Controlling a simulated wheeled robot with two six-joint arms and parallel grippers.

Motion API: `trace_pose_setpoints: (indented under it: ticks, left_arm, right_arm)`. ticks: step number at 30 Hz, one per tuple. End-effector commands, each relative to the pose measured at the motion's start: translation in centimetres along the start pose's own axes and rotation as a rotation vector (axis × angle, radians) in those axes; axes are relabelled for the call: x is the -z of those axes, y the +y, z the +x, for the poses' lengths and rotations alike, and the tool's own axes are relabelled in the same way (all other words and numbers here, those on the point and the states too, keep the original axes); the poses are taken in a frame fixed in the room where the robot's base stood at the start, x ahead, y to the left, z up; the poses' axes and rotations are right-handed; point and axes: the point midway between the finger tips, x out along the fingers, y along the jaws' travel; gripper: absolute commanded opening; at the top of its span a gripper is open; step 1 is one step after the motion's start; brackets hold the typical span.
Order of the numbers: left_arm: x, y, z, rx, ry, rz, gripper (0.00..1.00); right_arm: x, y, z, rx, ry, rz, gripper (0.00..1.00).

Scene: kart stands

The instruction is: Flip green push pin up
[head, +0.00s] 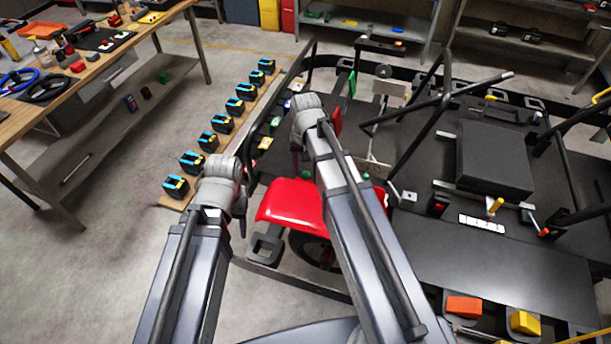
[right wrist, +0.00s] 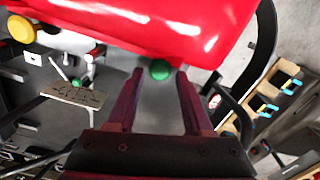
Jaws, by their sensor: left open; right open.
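A green push pin (right wrist: 160,69) with a round head shows at the edge of the red body panel (right wrist: 165,22) in the right wrist view. My right gripper (right wrist: 157,82) is open, with its two dark red fingers on either side of the line to this pin. Whether they touch it I cannot tell. In the head view a small green pin (head: 306,175) shows at the top edge of the red panel (head: 291,203), just below my right gripper (head: 298,155). My left gripper (head: 243,224) hangs left of the red panel, mostly hidden behind its own wrist, and appears empty.
Another green knob (right wrist: 76,82) shows by a plate. The kart frame's black tubes (head: 415,140) and a black box (head: 494,160) fill the right side. Several black-and-blue boxes (head: 190,162) line a plank at left. A workbench (head: 115,60) stands far left; floor between is clear.

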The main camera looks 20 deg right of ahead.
Motion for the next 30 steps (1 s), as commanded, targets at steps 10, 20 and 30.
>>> trace_pose_setpoints:
  ticks: [10,20,30]
  left_arm:
    - [0.08,0.1,1.08,0.0,0.001,-0.001,0.5]
    - [0.08,0.1,1.08,0.0,0.001,-0.001,0.5]
    - [0.08,0.1,1.09,0.0,0.0,-0.001,0.5]
  right_arm:
    - [0.0,0.0,1.09,0.0,0.0,0.0,0.51]
    - [0.0,0.0,1.09,0.0,0.0,0.0,0.23]
    - [-0.01,0.01,1.09,0.0,0.0,0.0,0.0]
